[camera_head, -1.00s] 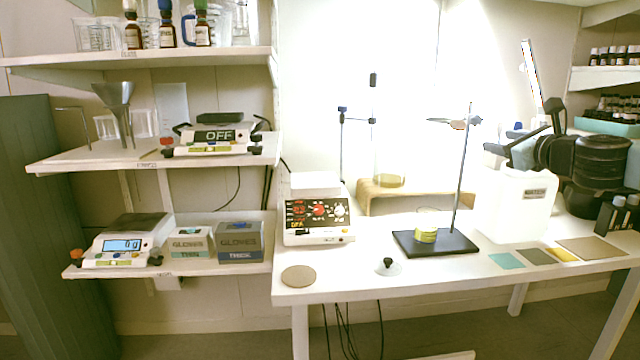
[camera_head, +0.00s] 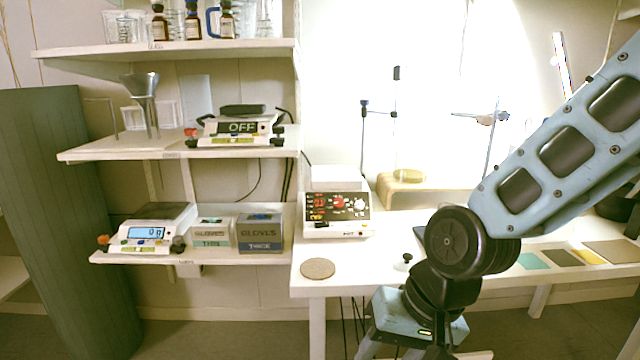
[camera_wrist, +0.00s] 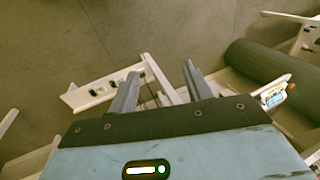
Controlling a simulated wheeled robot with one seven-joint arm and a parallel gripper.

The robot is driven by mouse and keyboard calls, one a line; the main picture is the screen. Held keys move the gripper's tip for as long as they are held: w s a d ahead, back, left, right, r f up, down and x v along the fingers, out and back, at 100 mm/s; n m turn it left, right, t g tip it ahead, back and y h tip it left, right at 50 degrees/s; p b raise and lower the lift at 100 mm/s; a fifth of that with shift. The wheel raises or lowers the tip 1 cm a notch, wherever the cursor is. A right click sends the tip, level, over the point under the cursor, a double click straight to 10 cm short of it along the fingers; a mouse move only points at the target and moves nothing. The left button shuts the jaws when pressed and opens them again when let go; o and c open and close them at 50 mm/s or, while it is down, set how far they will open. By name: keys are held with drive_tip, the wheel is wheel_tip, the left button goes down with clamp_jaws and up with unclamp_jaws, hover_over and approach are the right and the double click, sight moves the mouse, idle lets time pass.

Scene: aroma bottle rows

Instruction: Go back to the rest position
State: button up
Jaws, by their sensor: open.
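My gripper (camera_wrist: 161,82) shows in the wrist view with its two grey fingers apart and nothing between them. Beyond the fingers are the floor and white furniture parts. In the head view my blue-grey arm comes in from the right and bends down in front of the bench. My gripper's body (camera_head: 418,322) hangs low in front of the bench's front edge, its fingertips largely out of frame. The arm hides much of the bench's right half, including most of the black stand base and the white container area.
The white bench (camera_head: 345,262) holds a control box (camera_head: 337,213), a round brown disc (camera_head: 317,268) and coloured mats at the right. Shelves at left carry a balance (camera_head: 148,232), glove boxes (camera_head: 260,232) and bottles.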

drive_tip(key=s+d+r+n+g+h, duration=0.1)
drive_tip(key=s+d+r+n+h, duration=0.1)
drive_tip(key=s+d+n, duration=0.3)
drive_tip(key=s+r+n+h, duration=0.1)
drive_tip(key=s+r+n, duration=0.15)
drive_tip(key=s, duration=0.45)
wheel_tip(320, 180, up, 12)
drive_tip(key=p, duration=1.3)
